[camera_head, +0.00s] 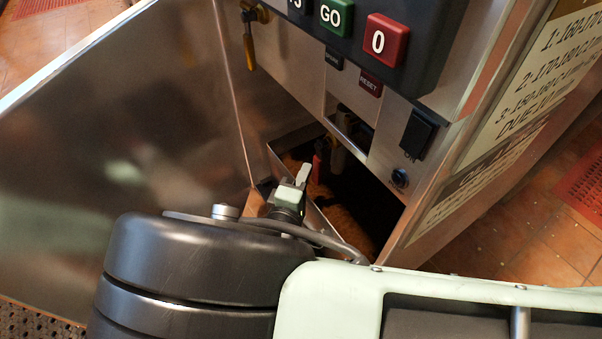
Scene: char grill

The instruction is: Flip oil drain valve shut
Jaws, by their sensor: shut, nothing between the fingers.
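My gripper (301,177) is shut and empty, its pale fingertips pointing up at the opening of the lower cabinet (365,205). A small red lever (317,168) shows just right of the fingertips, inside the dark opening. I cannot tell if the fingers touch it. A pale metal pipe or fitting (338,156) is beside it. A yellow-handled valve (249,42) hangs handle down on the steel front at the upper left, well away from my gripper. No label tells which one is the oil drain valve. My arm hides the lower part of the opening.
An open steel door (130,110) fills the left side. The control panel has a green GO button (336,17) and a red 0 button (387,38). A black switch (418,134) sits below. The tiled floor (520,235) at the right is clear.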

